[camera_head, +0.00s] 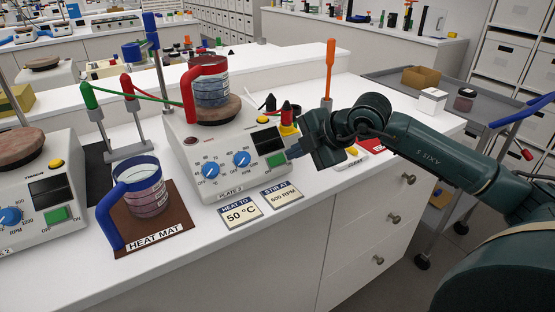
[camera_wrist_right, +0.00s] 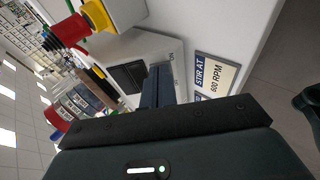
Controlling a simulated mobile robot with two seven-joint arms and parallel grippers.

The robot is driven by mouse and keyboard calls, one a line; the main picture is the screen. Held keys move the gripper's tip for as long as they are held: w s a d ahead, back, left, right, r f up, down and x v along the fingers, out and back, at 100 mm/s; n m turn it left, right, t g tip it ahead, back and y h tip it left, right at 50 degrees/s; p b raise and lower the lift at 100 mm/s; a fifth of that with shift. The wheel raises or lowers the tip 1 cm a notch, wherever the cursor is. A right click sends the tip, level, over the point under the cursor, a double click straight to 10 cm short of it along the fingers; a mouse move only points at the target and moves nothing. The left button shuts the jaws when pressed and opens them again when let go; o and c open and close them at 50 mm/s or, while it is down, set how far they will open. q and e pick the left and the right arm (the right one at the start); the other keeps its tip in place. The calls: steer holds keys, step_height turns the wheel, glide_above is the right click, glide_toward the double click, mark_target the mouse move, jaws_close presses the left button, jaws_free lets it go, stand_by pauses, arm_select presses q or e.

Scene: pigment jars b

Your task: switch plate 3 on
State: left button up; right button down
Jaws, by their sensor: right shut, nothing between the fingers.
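Plate 3 (camera_head: 215,180) is a pale hot plate stirrer with two blue knobs (camera_head: 241,159), a yellow button (camera_head: 262,119) and a green rocker switch (camera_head: 276,160) at the right of its front panel. A red-handled beaker (camera_head: 211,88) stands on its round top. My right gripper (camera_head: 293,153) is shut and empty, its tips close beside the switch on the right. My left gripper is out of view.
A blue-handled beaker (camera_head: 145,188) stands on a brown heat mat (camera_head: 184,223). Cards reading "Heat to 50 °C" (camera_head: 240,214) and "Stir at 600 RPM" (camera_head: 281,194) lie in front of plate 3. Another stirrer (camera_head: 38,185) stands left. A grey cart (camera_head: 390,78) is right.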

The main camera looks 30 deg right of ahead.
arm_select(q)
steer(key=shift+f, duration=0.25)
arm_select(e)
steer(key=shift+w+f, duration=0.3)
steer(key=shift+f, duration=0.05)
steer(key=shift+r, duration=0.1)
arm_select(q)
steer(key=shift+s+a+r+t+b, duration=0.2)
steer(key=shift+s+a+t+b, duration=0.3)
steer(key=shift+b, duration=1.65)
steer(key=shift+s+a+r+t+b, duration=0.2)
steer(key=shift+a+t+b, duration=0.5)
steer(key=shift+b, duration=1.4)
arm_select(e)
steer(key=a+v, duration=0.1)
steer(key=v, duration=1.5)
steer(key=shift+s+r, duration=0.35)
steer(key=shift+r, duration=0.1)
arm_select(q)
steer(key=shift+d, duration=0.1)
arm_select(e)
steer(key=shift+f, duration=0.1)
